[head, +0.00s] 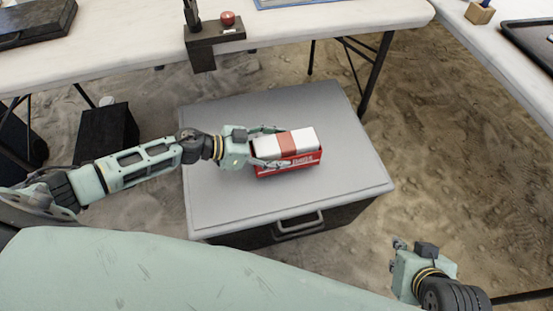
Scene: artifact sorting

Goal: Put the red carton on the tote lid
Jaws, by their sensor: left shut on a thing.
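The red carton (300,166), with a white top crossed by a reddish band, is over the middle of the grey tote lid (235,198). It looks level and on the lid or just above it; I cannot tell whether they touch. My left gripper (268,146) reaches in from the left and is shut on the carton's left end, its fingers along the sides. The lid covers a dark tote with a front handle (298,224). My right gripper (398,254) is low at the right, away from the tote; its fingers are too small and turned away to read.
A white table (130,45) runs along the back, with a dark stand (212,42) and a red round object (227,18). Another table (510,60) with a black tray stands at right. Dark boxes sit at left on sandy ground. The lid around the carton is clear.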

